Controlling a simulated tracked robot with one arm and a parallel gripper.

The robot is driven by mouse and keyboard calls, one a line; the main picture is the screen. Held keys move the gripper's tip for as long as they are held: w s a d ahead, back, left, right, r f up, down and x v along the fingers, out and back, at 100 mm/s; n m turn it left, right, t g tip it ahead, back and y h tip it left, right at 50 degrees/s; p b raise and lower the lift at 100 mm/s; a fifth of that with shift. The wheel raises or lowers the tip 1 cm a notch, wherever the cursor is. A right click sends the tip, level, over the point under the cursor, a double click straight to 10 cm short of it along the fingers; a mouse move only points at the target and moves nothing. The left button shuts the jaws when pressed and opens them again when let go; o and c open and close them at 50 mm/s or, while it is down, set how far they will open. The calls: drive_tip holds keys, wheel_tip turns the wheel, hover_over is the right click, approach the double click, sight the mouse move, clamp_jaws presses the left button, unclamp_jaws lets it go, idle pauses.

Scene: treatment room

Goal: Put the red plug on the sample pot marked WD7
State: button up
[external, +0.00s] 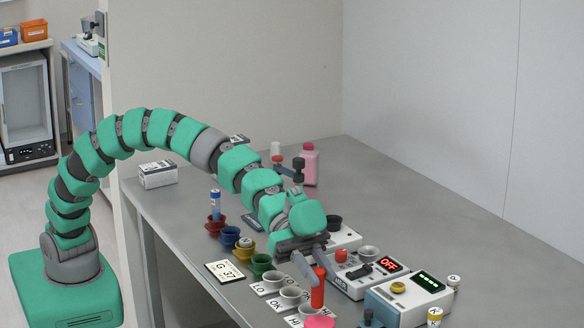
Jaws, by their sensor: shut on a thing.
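My gripper (312,272) is low over the front right of the grey table, its fingers pointing down. It is shut on a red cylinder (318,292), which looks like the red plug and stands upright between the fingers. Whether the cylinder touches anything below cannot be told. Small pots with light labels stand at the right: a white one (453,282) beside the green-display box and one with a yellow band (435,316) at the lower edge. A blue-topped pot (215,203) stands in the red cup. The mark WD7 cannot be read on any of them.
A row of coloured and grey cups, including a blue cup (230,238) and a green cup (260,264), lies left of my gripper, with LO, OK and HI cards. An OFF device (366,272) and a green-display box (410,296) are close right. The table's back right is clear.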

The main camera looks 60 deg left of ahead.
sight(320, 307)
drive_tip(key=shift+w+d, duration=0.15)
drive_tip(key=shift+d, duration=0.05)
drive_tip(key=shift+d+f+b, duration=0.1)
drive_tip(key=shift+f+b, duration=0.3)
drive_tip(key=shift+f, duration=1.4)
drive_tip(key=shift+f, duration=0.1)
drive_tip(key=o, duration=1)
drive_tip(key=shift+c, duration=0.2)
drive_tip(key=shift+r, duration=0.2)
drive_tip(key=v, duration=1.2)
drive_tip(key=shift+p, duration=0.45)
drive_tip(key=shift+f, duration=0.1)
